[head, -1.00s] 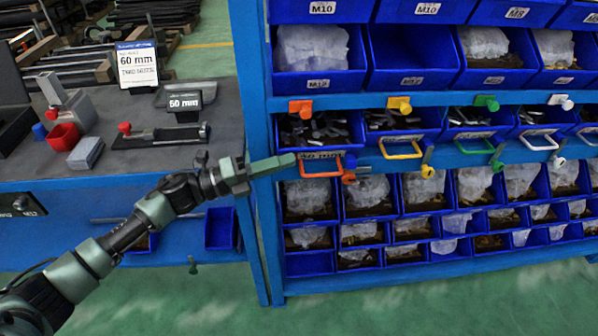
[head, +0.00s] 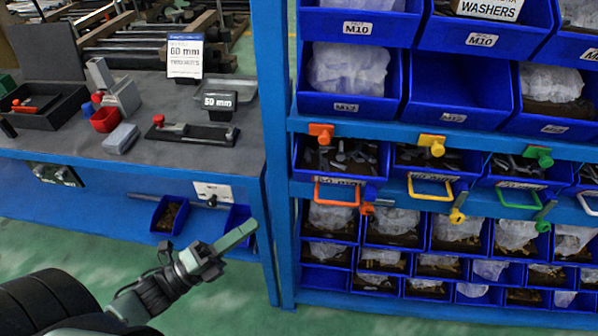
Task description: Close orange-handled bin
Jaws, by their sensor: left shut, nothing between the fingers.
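The orange-handled bin (head: 340,162) is a blue bin holding dark metal parts, at the left end of the middle shelf row. Its orange handle (head: 336,192) shows across its front, below an orange knob (head: 321,133) on the rail. A smaller orange knob (head: 367,208) hangs beside the handle. Whether the bin sits fully in is hard to tell. My left gripper (head: 250,228) is shut and empty, left of the blue rack post and below the handle's height, apart from the bin. My right gripper is not in view.
Bins with a yellow handle (head: 430,188), a green handle (head: 518,198) and a white handle stand to the right. The blue rack post (head: 275,170) stands between my left gripper and the bins. A workbench (head: 215,75) with tools is at the left.

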